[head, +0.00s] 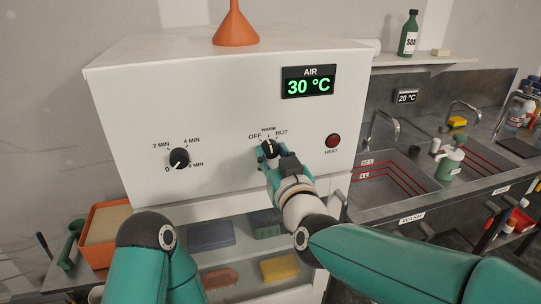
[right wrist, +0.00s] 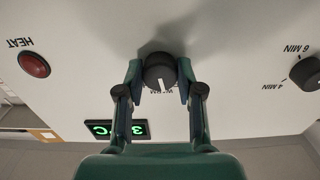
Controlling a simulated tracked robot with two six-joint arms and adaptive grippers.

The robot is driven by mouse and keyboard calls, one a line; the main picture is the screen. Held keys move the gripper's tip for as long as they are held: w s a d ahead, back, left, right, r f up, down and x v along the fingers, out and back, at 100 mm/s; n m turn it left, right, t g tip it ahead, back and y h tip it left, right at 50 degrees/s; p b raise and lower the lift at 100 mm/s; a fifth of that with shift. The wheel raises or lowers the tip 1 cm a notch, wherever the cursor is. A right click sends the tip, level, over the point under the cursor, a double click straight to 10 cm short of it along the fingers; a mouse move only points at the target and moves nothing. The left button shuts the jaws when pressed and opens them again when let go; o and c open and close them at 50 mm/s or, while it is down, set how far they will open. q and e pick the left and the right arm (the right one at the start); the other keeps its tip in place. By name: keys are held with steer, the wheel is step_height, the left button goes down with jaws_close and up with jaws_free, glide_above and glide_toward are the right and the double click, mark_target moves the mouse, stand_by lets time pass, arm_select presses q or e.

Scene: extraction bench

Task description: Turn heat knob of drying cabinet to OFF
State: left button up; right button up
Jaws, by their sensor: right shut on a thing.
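The white drying cabinet (head: 225,110) stands in front of me in the head view. Its black heat knob (head: 269,148) sits below the labels OFF, WARM and HOT. My right gripper (head: 269,160) is at this knob and partly covers it. In the right wrist view its two fingers (right wrist: 160,76) are shut on the sides of the heat knob (right wrist: 160,68). The white pointer line points at WARM. The HEAT lamp (head: 333,140) is dark red, and the AIR display (head: 308,86) reads 30 °C. My left gripper is not in view; only part of its arm shows.
A black timer knob (head: 179,158) is left of the heat knob. An orange funnel (head: 236,25) stands on top of the cabinet. Below, the compartment holds sponges, one of them yellow (head: 280,267). An orange bin (head: 104,228) is at left, sinks (head: 420,172) at right.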

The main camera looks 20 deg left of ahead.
steer(key=n, duration=0.4)
steer(key=shift+f, duration=0.1)
steer(key=shift+n+p, duration=0.35)
steer(key=shift+n, duration=1.05)
steer(key=shift+f, duration=0.1)
steer(key=o, duration=0.8)
steer(key=shift+c, duration=0.2)
steer(key=o, duration=0.4)
steer(key=shift+s, duration=0.1)
steer(key=shift+r, duration=0.2)
steer(key=v, duration=1.2)
steer(key=shift+f, duration=0.1)
